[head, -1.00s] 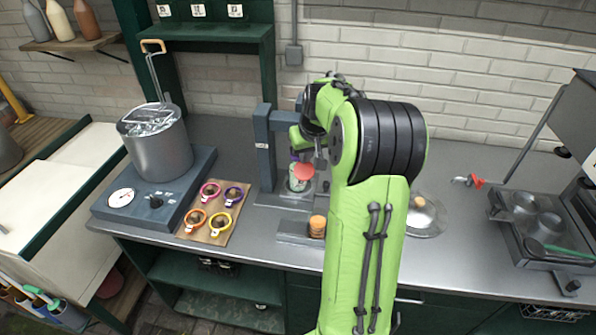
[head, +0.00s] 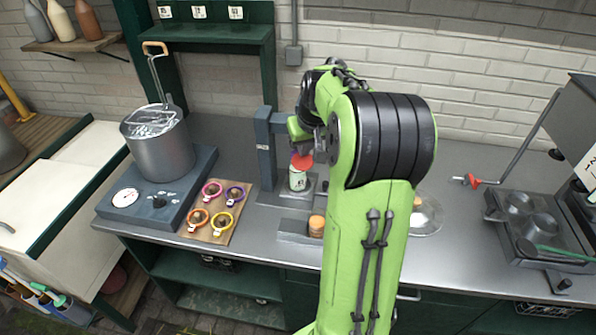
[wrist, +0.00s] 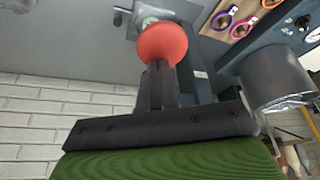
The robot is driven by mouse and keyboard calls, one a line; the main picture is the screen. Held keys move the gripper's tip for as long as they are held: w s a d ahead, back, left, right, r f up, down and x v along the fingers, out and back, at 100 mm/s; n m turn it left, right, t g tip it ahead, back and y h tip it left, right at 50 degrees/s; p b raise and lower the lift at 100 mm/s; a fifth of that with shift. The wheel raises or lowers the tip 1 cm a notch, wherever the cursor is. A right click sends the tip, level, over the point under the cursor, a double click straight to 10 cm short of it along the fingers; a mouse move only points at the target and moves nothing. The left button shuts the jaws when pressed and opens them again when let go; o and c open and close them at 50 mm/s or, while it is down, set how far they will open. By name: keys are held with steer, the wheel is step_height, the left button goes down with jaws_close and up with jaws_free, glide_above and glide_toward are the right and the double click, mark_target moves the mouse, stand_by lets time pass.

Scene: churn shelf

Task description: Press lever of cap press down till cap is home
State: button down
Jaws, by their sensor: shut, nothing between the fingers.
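The cap press (head: 265,155) is a blue-grey frame standing on the counter. Its lever ends in a red ball knob (head: 302,161), which also shows large in the wrist view (wrist: 162,43). The cap and the jar's top are hidden behind the knob and my gripper.
A tan board with coloured rings (head: 214,232) and a steel pot on a heater (head: 160,150) are to the left. A grey block holding an orange-tan piece (head: 316,226) sits in front of the press. A metal dish (head: 428,220) is at the right.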

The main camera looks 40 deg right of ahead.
steer(key=shift+a+p+v, duration=0.15)
steer(key=shift+p+v, duration=0.15)
steer(key=shift+v, duration=0.4)
steer(key=shift+a+p+v, duration=0.15)
steer(key=shift+p+v, duration=0.15)
steer(key=shift+v, duration=0.4)
steer(key=shift+w, duration=0.15)
steer(key=shift+s+a+r+p, duration=0.1)
steer(key=shift+r+p, duration=0.7)
steer(key=shift+r, duration=0.2)
steer(key=shift+s+a+r+p, duration=0.1)
steer(key=shift+a+r+p, duration=0.05)
steer(key=shift+r+p, duration=0.75)
steer(key=shift+r, duration=0.15)
step_height(320, 180, up, 6)
steer(key=p, duration=0.4)
steer(key=shift+p, duration=0.4)
